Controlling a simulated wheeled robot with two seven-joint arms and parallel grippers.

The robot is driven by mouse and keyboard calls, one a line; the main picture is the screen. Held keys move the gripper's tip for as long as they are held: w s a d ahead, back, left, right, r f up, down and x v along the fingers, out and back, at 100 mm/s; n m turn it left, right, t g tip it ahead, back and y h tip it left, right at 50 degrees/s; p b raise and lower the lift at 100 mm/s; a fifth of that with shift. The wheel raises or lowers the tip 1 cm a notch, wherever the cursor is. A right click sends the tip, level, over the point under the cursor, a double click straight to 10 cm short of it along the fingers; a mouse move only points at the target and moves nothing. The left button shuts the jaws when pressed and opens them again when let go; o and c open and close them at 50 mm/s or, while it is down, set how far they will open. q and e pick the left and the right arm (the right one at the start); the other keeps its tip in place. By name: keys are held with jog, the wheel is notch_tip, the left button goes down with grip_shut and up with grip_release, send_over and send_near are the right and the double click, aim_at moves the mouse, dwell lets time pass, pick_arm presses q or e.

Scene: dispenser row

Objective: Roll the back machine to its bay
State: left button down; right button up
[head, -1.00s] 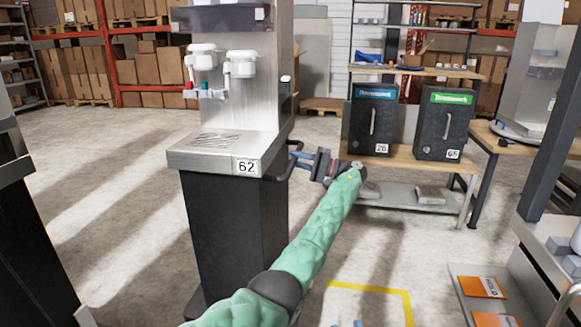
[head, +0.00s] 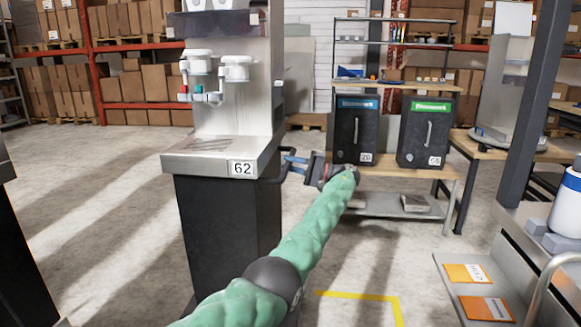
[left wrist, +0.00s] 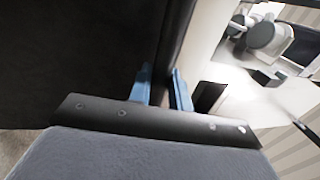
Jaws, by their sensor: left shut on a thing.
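The dispenser machine labelled 62 (head: 225,225) stands upright on a dark cabinet, with a steel drip ledge and two white dispensing heads. My left gripper (head: 290,162) reaches that side and is shut on the handle. A yellow floor line (head: 365,296) marks a corner right of the machine. My right gripper is not seen.
A bench (head: 400,172) with a blue-topped box (head: 355,130) and a green-topped box (head: 424,131) stands behind right. A grey cart (head: 470,285) with orange-labelled items is at lower right. Another dark cabinet (head: 20,255) is at left. Floor between the cabinets is open.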

pick_arm(q)
jog(key=shift+s+f, duration=0.1)
jog(key=c, duration=1.6)
grip_release()
jog(key=shift+o, duration=1.4)
jog(key=shift+s+r, duration=0.15)
jog(key=shift+r, duration=0.05)
jog(key=shift+a+f, duration=0.1)
